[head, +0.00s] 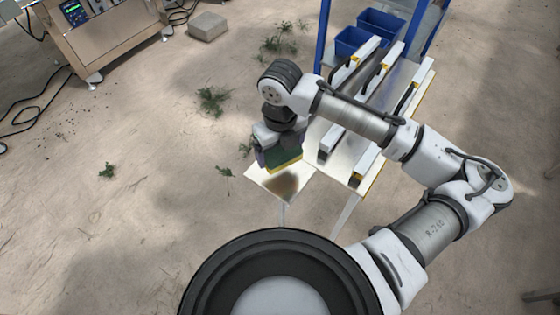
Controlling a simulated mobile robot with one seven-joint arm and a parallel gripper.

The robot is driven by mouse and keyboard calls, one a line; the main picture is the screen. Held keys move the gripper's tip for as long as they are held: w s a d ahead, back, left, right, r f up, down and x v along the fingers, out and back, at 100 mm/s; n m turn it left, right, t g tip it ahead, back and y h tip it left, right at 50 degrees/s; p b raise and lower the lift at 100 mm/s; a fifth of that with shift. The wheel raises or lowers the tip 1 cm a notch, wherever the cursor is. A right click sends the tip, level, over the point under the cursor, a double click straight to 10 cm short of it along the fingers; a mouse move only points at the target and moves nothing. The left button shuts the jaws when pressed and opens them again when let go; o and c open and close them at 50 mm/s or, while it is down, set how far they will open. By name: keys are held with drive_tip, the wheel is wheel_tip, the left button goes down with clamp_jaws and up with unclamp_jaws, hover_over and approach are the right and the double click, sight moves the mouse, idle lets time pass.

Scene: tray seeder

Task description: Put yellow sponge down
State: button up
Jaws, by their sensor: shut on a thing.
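My gripper (279,145) is near the middle of the head view, pointing down, and is shut on the sponge (286,163). The sponge shows a dark green side and a yellow strip along its lower edge. Part of it is hidden by my gripper and wrist. It is over the back part of a small pale board (300,186). A brown dark patch, a stain or a shadow, lies on the board in front of the sponge. I cannot tell whether the sponge touches the board.
A metal table (407,77) with several long white bars with black handles stands at the right, joining the small board. Blue bins (352,40) sit behind it. A machine bench (105,35) is at the upper left, with a grey block (207,26) nearby. Sandy floor at left is mostly clear.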

sight(280, 150)
drive_tip(key=shift+f, duration=3.2)
drive_tip(key=shift+f, duration=0.2)
drive_tip(key=o, duration=0.7)
wheel_tip(280, 150, up, 12)
drive_tip(key=shift+r, duration=0.25)
